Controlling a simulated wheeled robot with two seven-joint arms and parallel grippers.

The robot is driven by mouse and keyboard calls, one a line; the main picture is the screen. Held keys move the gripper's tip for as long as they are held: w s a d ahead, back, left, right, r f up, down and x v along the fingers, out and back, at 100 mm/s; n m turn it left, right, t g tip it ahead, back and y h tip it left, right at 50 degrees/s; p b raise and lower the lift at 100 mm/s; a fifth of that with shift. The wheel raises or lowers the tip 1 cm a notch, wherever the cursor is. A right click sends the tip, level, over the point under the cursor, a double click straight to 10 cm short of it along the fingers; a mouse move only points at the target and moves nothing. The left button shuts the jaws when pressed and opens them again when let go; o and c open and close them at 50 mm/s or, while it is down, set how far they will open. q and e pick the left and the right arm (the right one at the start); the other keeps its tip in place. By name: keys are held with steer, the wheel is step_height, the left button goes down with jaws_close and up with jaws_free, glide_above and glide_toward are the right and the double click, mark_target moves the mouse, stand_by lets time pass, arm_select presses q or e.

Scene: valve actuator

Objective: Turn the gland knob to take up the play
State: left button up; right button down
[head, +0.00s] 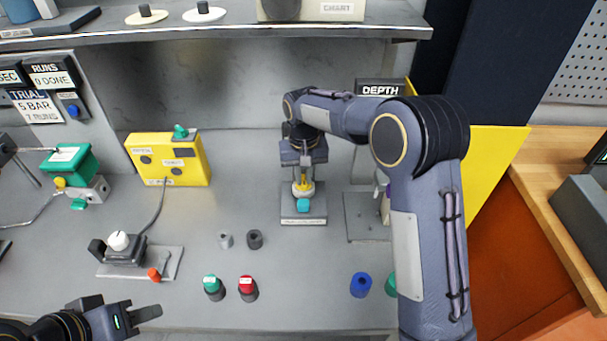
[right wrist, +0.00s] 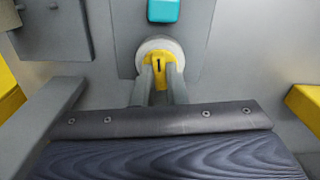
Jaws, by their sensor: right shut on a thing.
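The gland knob is a small yellow piece with a dark mark on a round white collar, seen in the right wrist view (right wrist: 158,62). It also shows in the head view (head: 304,187), at the bench's middle, above a teal block (head: 303,205). My right gripper (head: 304,170) reaches down from behind, its two fingers close together on the knob; they also show in the right wrist view (right wrist: 158,88). The fingers cover part of the knob's sides. My left gripper (head: 127,308) is at the lower left, its fingers apart and empty, away from the knob.
A yellow box (head: 165,172) and a plate with a white knob (head: 118,240) stand to the left. Green and red capped pieces (head: 246,287) and a blue ring (head: 360,284) stand in front. A shelf (head: 230,32) runs along the back. My right arm hides the bench's right part.

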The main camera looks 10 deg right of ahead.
mark_target(304, 179)
steer(key=shift+r, duration=0.1)
steer(key=c, duration=1.5)
jaws_free()
steer(key=shift+o, duration=0.2)
step_height(304, 179, up, 8)
steer(key=shift+f+b, duration=0.15)
steer(key=shift+b, duration=0.25)
